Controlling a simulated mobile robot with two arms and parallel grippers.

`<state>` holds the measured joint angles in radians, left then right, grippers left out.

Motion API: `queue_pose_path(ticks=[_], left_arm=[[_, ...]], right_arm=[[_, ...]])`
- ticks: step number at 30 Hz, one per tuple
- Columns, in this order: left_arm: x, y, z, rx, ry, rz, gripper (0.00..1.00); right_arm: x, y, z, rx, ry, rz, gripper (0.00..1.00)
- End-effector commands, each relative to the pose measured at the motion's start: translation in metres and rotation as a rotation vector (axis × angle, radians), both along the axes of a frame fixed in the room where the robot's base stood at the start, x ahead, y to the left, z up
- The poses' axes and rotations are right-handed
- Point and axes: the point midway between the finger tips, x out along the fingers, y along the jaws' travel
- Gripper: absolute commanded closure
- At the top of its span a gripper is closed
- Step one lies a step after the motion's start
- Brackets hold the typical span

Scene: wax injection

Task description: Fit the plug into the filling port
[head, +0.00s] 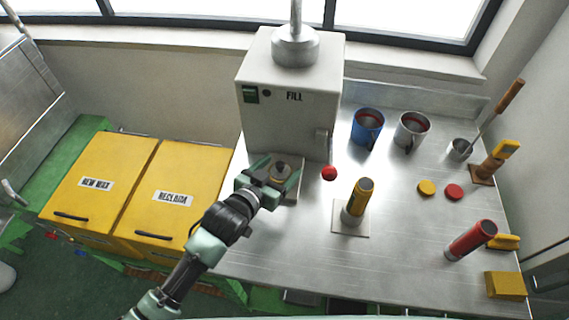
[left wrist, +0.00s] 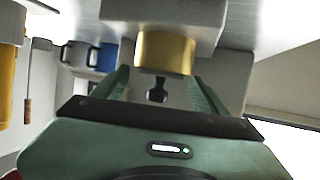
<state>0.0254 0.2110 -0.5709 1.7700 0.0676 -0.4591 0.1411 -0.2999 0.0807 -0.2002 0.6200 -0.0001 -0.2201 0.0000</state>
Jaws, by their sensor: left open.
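My left gripper (head: 277,175) is at the front of the grey FILL machine, with its jaws open. In the left wrist view its two fingers (left wrist: 158,82) stand apart on either side of a small dark plug-like piece (left wrist: 157,90). This piece sits at the end of a brass cylinder (left wrist: 165,52), which looks like the filling port. The brass part also shows in the head view (head: 280,171), between the fingers. I cannot tell whether a finger touches the dark piece, or how deep it sits. My right gripper is not in view.
The FILL machine (head: 288,115) stands right behind the gripper. A red ball knob (head: 330,173) and a yellow cylinder (head: 361,195) on a square plate are to the right. Blue (head: 367,126) and grey (head: 411,130) mugs stand behind. A red cylinder (head: 472,240) is farther right. Yellow bins (head: 180,190) are left.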

Motion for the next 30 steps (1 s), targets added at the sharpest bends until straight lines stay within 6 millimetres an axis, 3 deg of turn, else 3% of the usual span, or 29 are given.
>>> queue_pose_path(ticks=[9,30], left_arm=[[-0.033,0.020,0.012,0.001,0.002,0.000,0.27],[-0.035,0.021,0.015,0.001,0.001,0.000,0.27]], right_arm=[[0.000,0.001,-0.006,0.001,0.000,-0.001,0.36],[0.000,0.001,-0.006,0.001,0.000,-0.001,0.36]])
